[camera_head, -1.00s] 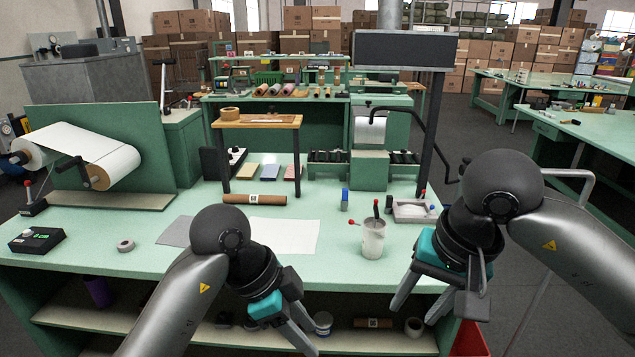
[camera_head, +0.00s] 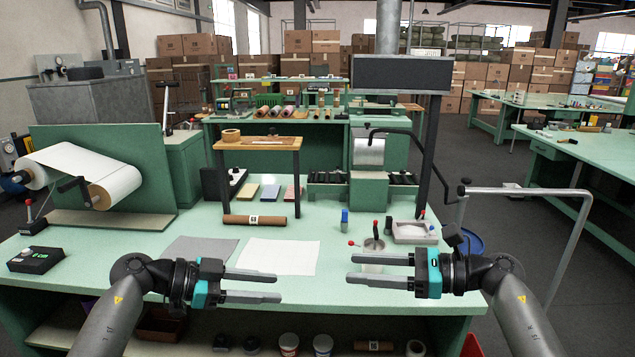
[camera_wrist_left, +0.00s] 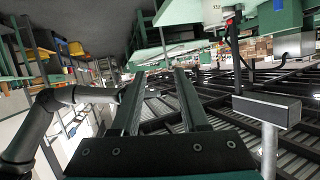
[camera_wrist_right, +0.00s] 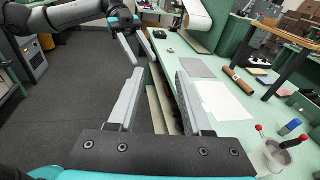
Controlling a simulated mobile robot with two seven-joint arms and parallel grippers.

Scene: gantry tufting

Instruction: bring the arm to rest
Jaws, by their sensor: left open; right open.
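My left gripper (camera_head: 252,286) is open and empty at the bench's front edge, its fingers pointing right in the head view. My right gripper (camera_head: 366,270) is open and empty, its fingers pointing left toward the left one, with a clear gap between them. In the right wrist view, the left gripper (camera_wrist_right: 136,48) shows at the top, and nothing lies between the right gripper's own fingers (camera_wrist_right: 155,100). The left wrist view also shows bare fingers (camera_wrist_left: 158,100). The right fingers partly cover a cup with tools (camera_head: 374,243) in the head view.
The green bench (camera_head: 340,222) holds a white sheet (camera_head: 278,256), a grey sheet (camera_head: 200,249), a brown roll (camera_head: 255,221), a grey tray (camera_head: 416,233) and a black box (camera_head: 36,259). A wooden stand (camera_head: 257,143) and a dark post (camera_head: 433,150) rise behind. Shelves below hold jars.

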